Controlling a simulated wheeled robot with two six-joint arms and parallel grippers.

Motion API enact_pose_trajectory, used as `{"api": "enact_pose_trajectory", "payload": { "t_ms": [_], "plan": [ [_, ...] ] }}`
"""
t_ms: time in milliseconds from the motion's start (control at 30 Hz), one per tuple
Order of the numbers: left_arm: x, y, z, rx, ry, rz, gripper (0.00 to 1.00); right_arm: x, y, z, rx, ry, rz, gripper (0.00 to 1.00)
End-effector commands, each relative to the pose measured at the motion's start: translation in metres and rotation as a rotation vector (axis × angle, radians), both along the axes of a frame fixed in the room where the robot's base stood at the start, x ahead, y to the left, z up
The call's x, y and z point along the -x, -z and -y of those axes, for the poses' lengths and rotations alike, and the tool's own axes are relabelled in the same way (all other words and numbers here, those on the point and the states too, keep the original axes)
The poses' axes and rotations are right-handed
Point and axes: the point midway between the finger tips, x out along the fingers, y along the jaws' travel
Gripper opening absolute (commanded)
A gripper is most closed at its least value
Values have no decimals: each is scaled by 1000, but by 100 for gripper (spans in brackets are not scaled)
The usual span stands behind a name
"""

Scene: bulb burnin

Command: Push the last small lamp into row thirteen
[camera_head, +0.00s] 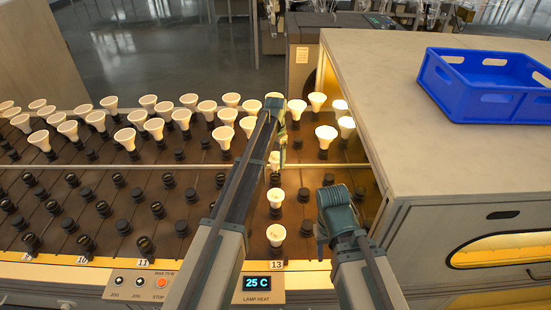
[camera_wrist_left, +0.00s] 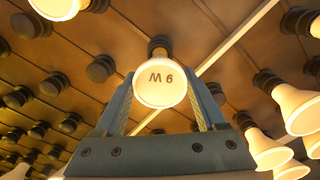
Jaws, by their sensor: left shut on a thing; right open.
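My left gripper (camera_head: 279,152) points down over the rack in the row labelled 13 and is shut on a small white lamp (camera_head: 274,161). In the left wrist view the lamp's round face (camera_wrist_left: 160,88), with printed characters, sits between the two fingertips (camera_wrist_left: 172,100). A dark socket or base (camera_wrist_left: 158,46) shows just behind it; I cannot tell if the lamp is fully seated. Two more small lamps stand nearer in the same row, one at the middle (camera_head: 276,197) and one at the front (camera_head: 276,234). My right gripper (camera_head: 338,200) is open and empty, right of that row.
Several larger cone-shaped lamps (camera_head: 124,137) stand in the rows at the back left. Many dark empty sockets (camera_head: 144,245) fill the front left. A grey cabinet (camera_head: 400,120) with a blue crate (camera_head: 465,107) on top bounds the right side. A display (camera_head: 257,283) reads 25 C.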

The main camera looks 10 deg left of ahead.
Motion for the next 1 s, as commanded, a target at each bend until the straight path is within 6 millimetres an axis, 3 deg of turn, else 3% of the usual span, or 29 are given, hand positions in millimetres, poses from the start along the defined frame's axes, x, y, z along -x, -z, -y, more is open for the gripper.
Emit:
{"api": "enact_pose_trajectory", "payload": {
  "t_ms": [1000],
  "plan": [
    [0, 25, 0, 0, 0, 0, 17, 0, 25, 0, 0, 0, 0, 50]
  ]
}}
